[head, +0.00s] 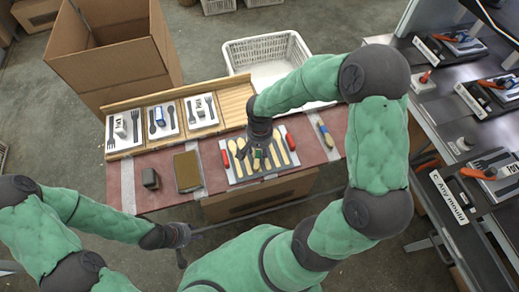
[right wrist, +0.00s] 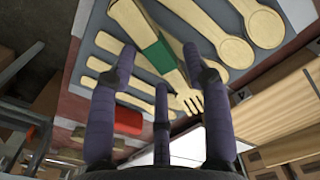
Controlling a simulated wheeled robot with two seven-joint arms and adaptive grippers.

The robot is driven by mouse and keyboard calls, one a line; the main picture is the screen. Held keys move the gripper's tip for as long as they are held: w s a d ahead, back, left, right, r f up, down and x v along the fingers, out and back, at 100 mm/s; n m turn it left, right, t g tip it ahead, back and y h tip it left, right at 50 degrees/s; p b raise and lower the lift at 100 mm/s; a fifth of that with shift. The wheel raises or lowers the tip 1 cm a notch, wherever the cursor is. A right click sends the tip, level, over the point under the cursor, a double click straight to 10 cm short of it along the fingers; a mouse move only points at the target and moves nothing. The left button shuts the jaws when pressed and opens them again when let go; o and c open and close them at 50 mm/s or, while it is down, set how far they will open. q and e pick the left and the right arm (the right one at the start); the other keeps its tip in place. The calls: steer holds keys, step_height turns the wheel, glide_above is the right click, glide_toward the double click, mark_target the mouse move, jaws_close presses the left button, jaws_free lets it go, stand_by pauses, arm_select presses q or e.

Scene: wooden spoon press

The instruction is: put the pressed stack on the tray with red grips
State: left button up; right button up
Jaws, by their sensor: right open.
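The grey tray with red grips (head: 235,176) lies on the table's reddish mat, with a red grip (head: 290,141) at its right and another at its left. Several pale wooden utensils lie in it. A stack of wooden utensils with a green band (right wrist: 158,58) lies across the tray in the right wrist view, a fork end (right wrist: 190,100) showing. My right gripper (right wrist: 160,75) is open over the tray, its fingers spread around the banded stack; whether they touch it is unclear. My left gripper (head: 180,237) is in front of the table, away from the tray; its jaws are too small to read.
An olive block (head: 187,171) and a small grey block (head: 150,178) lie left of the tray. A cardboard box (head: 115,65) and a white basket (head: 265,48) stand behind. Black moulds (head: 460,220) are at right.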

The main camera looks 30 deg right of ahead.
step_height(320, 180, up, 11)
steer(key=p, duration=0.3)
steer(key=shift+r+p, duration=0.15)
steer(key=shift+p, duration=0.25)
